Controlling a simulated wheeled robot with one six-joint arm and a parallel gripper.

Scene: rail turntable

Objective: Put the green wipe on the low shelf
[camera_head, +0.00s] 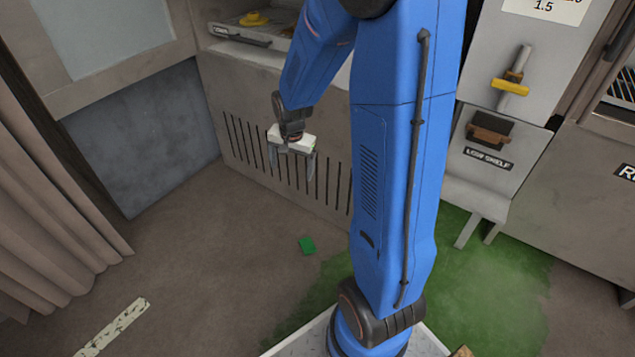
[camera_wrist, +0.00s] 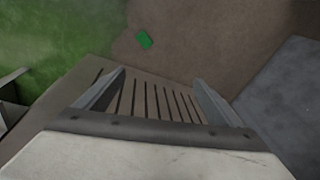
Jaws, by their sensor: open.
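The green wipe (camera_head: 307,245) is a small flat green piece lying on the brown floor, just left of the green floor patch. It also shows in the wrist view (camera_wrist: 145,40), beyond the fingertips. My gripper (camera_head: 291,170) is open and empty, in front of the slatted vent panel, above and apart from the wipe. Its two fingers also show in the wrist view (camera_wrist: 160,88). The low shelf (camera_head: 476,196) is a pale ledge at the right under a "LOW SHELF" label (camera_head: 488,158). My blue arm covers the area left of it.
A brown block (camera_head: 490,128) sits in a holder above the label, and a yellow-handled fitting (camera_head: 511,86) is higher up. A drawer or tray (camera_head: 250,42) with a yellow item is at the back left. A curtain (camera_head: 50,200) hangs at left. The floor around the wipe is clear.

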